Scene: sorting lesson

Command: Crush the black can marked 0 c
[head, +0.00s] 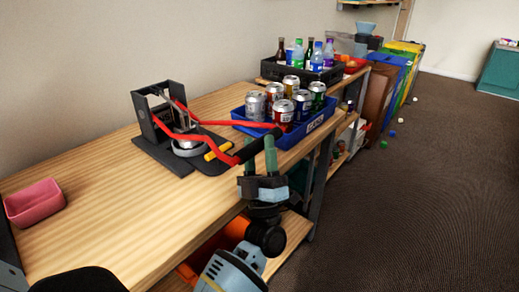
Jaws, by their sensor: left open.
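A black can crusher (143,118) with long red lever arms stands on the wooden table, a round metal plate at its base. The lever's black handle end (258,147) reaches toward the table's front edge. My left gripper (260,158) points up with its green fingertips apart, close to this handle; I cannot tell whether they touch it. A blue tray (307,133) behind holds several cans, among them a silver can (255,106) and a red can (283,112). I cannot pick out a black can marked 0 c; the markings are too small. My right gripper is not in view.
A pink bin (35,203) sits at the table's left. A black crate (272,71) of bottles stands behind the blue tray. Blue, green and yellow bins (403,62) line the far end. The table's middle front is clear, and open floor lies right.

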